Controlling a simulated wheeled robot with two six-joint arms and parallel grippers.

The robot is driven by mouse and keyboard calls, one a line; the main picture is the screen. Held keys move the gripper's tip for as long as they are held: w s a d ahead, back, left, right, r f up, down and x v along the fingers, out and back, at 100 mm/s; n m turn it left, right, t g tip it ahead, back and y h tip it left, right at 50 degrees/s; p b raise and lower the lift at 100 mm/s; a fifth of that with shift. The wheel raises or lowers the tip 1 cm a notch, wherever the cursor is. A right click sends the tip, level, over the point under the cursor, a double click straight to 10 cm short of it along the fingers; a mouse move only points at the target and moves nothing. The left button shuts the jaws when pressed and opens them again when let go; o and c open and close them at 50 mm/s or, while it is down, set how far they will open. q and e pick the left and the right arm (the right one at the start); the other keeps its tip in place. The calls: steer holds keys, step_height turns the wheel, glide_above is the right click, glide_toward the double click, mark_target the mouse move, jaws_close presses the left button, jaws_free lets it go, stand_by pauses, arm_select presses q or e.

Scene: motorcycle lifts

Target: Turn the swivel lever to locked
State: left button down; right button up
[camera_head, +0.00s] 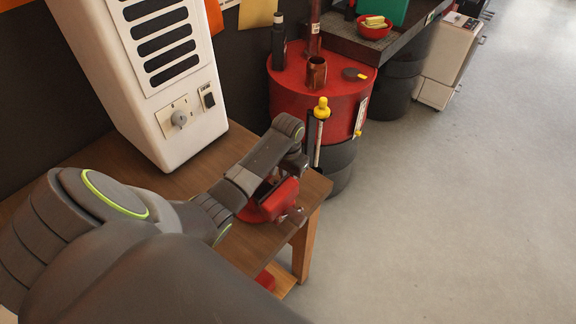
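A red bench vise (284,198) sits near the front right corner of the wooden bench. A small metal part (297,216) sticks out at its right lower side; I cannot tell whether it is the swivel lever or another handle. My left arm reaches over the bench from the left, and its wrist bends down at the vise. My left gripper (268,184) is close to the vise, largely hidden behind my own arm. I cannot see its fingertips clearly, nor whether it touches the lever. My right gripper is out of view.
A white cabinet (190,143) with a knob and vents stands on the wooden bench (150,178). A red drum (342,105) with a bottle, a copper-coloured can and a yellow-topped tool stands behind the vise. A counter with a red bowl (374,31) is farther back. The grey floor at right is clear.

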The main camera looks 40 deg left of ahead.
arm_select(q)
steer(key=shift+s+d+m, duration=0.1)
steer(key=shift+s+m, duration=0.15)
steer(key=shift+m, duration=0.45)
steer(key=shift+s+m, duration=0.25)
steer(key=shift+m, duration=0.45)
steer(key=c, duration=1.3)
jaws_free()
